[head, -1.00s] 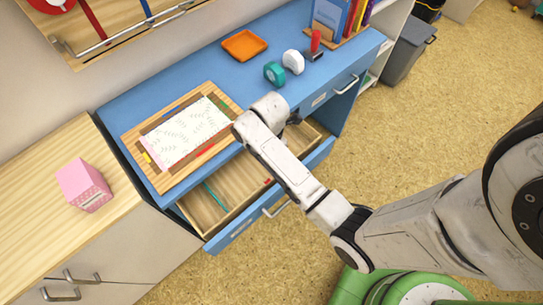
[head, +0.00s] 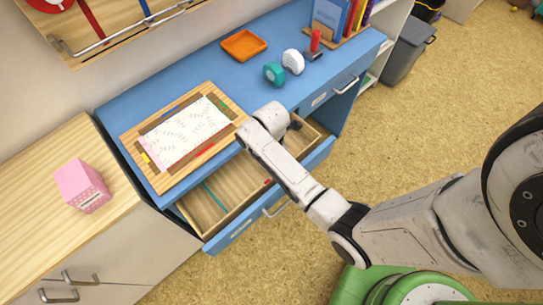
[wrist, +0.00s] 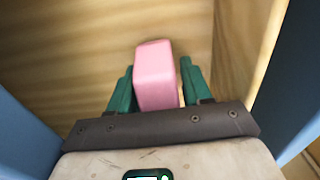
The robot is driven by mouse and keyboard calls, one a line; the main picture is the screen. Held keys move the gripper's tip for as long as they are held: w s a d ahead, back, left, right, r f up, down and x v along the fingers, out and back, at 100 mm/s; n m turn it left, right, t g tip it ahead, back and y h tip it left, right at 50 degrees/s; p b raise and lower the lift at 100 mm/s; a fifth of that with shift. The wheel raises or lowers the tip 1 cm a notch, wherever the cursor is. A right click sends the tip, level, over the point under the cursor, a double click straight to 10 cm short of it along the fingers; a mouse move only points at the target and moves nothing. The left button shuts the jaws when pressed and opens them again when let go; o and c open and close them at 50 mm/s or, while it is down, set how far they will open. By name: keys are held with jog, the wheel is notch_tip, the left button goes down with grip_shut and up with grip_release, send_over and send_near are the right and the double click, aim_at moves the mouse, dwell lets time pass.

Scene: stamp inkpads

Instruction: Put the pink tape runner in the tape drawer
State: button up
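The pink tape runner (wrist: 154,75) shows in the wrist view as a pink block between the green fingertips of my gripper (wrist: 158,88). In the head view, the open wooden drawer (head: 235,185) juts from the front of the blue desk. My wrist is over its right part and hides the pink tape runner. My gripper (head: 296,125) shows there only as a small dark part beside the wrist.
A teal tape dispenser (head: 273,73), a white one (head: 293,62), a red-handled stamp (head: 315,42) and an orange tray (head: 243,45) stand on the desk. A pink box (head: 82,186) is on the left cabinet. A teal pencil (head: 214,195) lies in the drawer's left part.

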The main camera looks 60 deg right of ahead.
jog(key=shift+o, duration=1.2)
jog(key=shift+r, duration=0.1)
notch_tip(320, 180, up, 12)
jog(key=shift+a+f+p, duration=0.1)
jog(key=shift+p, duration=0.45)
jog(key=s+a+r+m+t, duration=0.1)
jog(key=s+a+m, duration=0.9)
jog(key=s+m, duration=0.4)
jog(key=shift+a+m, duration=0.2)
jog(key=shift+m, duration=0.4)
jog(key=shift+s, duration=0.15)
